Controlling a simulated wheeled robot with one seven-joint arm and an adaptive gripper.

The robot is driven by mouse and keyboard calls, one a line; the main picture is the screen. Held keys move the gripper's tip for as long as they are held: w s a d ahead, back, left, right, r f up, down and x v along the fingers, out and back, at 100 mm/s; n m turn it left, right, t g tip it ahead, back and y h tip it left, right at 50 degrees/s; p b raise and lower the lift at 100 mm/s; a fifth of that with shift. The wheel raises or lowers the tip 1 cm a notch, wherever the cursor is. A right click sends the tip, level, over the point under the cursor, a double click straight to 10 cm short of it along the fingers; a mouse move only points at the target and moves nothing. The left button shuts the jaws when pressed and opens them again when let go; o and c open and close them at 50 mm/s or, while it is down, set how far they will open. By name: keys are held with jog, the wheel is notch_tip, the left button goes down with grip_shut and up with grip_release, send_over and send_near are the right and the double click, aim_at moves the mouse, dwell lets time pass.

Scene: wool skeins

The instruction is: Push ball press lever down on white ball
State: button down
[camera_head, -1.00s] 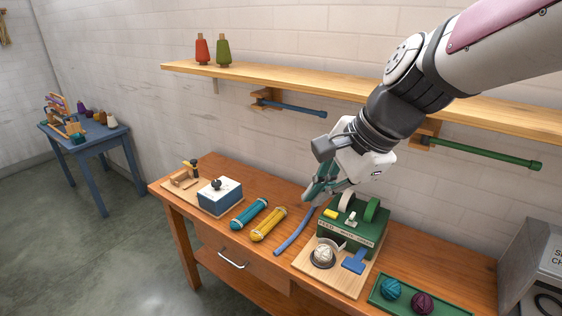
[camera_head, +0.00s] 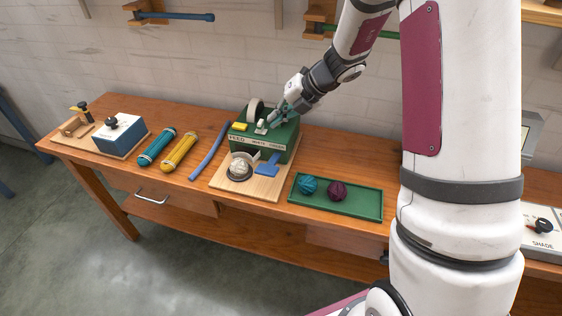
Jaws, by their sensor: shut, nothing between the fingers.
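The green machine (camera_head: 280,146) stands on a light wooden board (camera_head: 246,190) on the workbench. The white ball (camera_head: 239,168) sits in a round, dark-rimmed cup at the board's left front. A blue T-shaped paddle (camera_head: 268,166), which may be the press lever, is right of the cup and apart from the ball. A small white knob (camera_head: 261,126) is on top of the machine. My gripper (camera_head: 275,116) is shut and empty, pointing down-left at the machine's top beside this knob. I cannot tell whether it touches the machine. Its fingers partly hide the machine's top.
A green tray (camera_head: 345,204) with teal and purple balls lies to the right. A blue rod (camera_head: 209,151), yellow skein (camera_head: 180,151) and teal skein (camera_head: 157,146) lie to the left. A blue box (camera_head: 120,134) stands farther left. My arm covers the right side.

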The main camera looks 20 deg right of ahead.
jog(key=shift+w+d+f+m, duration=0.1)
jog(key=shift+d+f+m, duration=0.2)
jog(key=shift+d, duration=0.05)
jog(key=shift+f, duration=0.1)
jog(key=b, duration=0.6)
send_over(275, 159)
jog(key=w, duration=0.1)
jog(key=f, duration=0.5)
jog(key=shift+d+f, duration=0.3)
jog(key=shift+d, duration=0.1)
jog(key=shift+s+a+f+b, duration=0.15)
jog(key=shift+s+f+b, duration=0.1)
jog(key=shift+f+b, duration=0.35)
jog(key=shift+s+a+f+b, duration=0.15)
jog(key=shift+s+f+b, duration=0.2)
jog(key=shift+f, duration=0.35)
jog(key=shift+f, duration=0.1)
jog(key=shift+a+f, duration=0.1)
jog(key=shift+f, duration=0.2)
